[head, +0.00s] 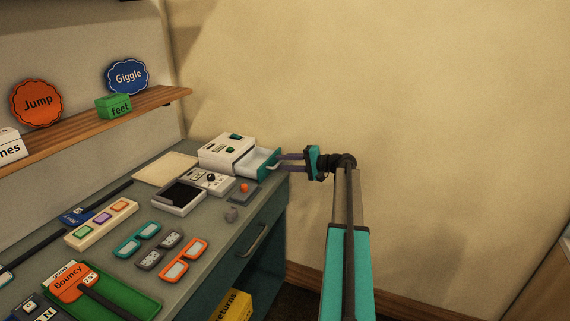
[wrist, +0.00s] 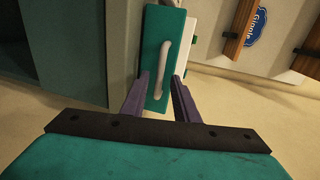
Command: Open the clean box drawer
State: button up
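A white box (head: 226,150) with small green marks stands at the far right end of the grey counter. I cannot read a "clean" label on it. Its drawer (head: 262,160) is pulled out toward the right, its pale inside and teal front showing. In the wrist view the teal drawer front (wrist: 168,28) carries a pale upright bar handle (wrist: 161,72). My gripper (head: 281,162) is just right of the drawer front. In the wrist view its purple fingers (wrist: 160,84) are apart, on either side of the handle's lower end. They do not look closed on it; contact is unclear.
A grey device with a dark screen (head: 183,194) and a small orange-knobbed box (head: 244,189) stand close by. Several glasses (head: 184,261) lie nearer. A shelf (head: 95,125) with signs hangs at left. The counter's lower drawer handle (head: 253,240) sticks out.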

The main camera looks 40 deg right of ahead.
jog(key=shift+a, duration=0.2)
jog(key=b+v, duration=0.2)
jog(key=v, duration=1.1)
jog(key=shift+s+d, duration=0.2)
jog(key=shift+s, duration=0.15)
dwell(0.3)
